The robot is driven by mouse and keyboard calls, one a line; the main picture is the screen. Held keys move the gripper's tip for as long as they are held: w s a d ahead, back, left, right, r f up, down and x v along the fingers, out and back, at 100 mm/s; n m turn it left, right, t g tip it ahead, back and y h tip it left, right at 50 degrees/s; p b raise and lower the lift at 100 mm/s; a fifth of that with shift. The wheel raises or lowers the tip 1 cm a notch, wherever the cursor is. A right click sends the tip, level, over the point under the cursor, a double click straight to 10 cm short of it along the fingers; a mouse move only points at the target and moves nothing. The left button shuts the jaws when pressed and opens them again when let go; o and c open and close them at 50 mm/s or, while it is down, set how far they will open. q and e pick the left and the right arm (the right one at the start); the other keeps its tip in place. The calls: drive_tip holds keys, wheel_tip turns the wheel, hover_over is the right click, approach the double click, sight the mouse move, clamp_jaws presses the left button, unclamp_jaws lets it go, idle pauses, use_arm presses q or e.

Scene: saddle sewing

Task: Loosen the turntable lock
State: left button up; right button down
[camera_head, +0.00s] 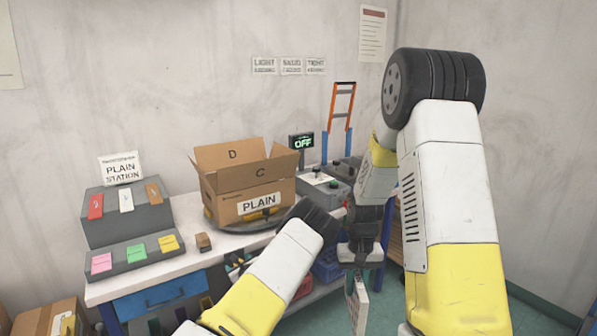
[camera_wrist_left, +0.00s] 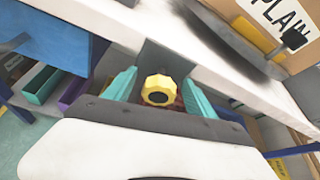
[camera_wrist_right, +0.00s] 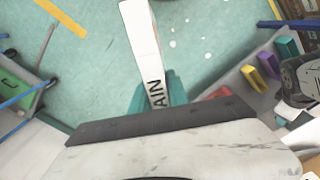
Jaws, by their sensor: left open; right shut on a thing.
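The turntable (camera_head: 212,222) is a dark disc on the white bench, under an open cardboard box (camera_head: 228,208) marked PLAIN. A yellow faceted knob (camera_wrist_left: 158,88) with a dark centre, seemingly the turntable lock, sits at the bench's front edge. My left gripper (camera_wrist_left: 158,92) is open, its teal fingers on either side of the knob; contact cannot be told.
A grey stand (camera_head: 128,212) with coloured samples is on the bench's left. An OFF display (camera_head: 302,142) stands behind the box. A blue drawer (camera_head: 160,292) is below the benchtop. Teal floor (camera_wrist_right: 85,70) lies under my right gripper.

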use_arm(q)
clamp_jaws()
drive_tip(key=shift+n+t+h, duration=0.5)
drive_tip(key=shift+n+t, duration=0.1)
drive_tip(key=shift+n, duration=0.6)
drive_tip(key=shift+s+a+n+t+h, duration=0.1)
drive_tip(key=shift+n+t+h, duration=0.2)
drive_tip(key=shift+n, duration=0.2)
drive_tip(key=shift+n+t, duration=0.3)
drive_tip(key=shift+n, duration=0.4)
drive_tip(key=shift+h, duration=0.3)
drive_tip(key=shift+n+t, duration=0.5)
drive_tip(key=shift+n, duration=0.4)
drive_tip(key=shift+n+h, duration=0.3)
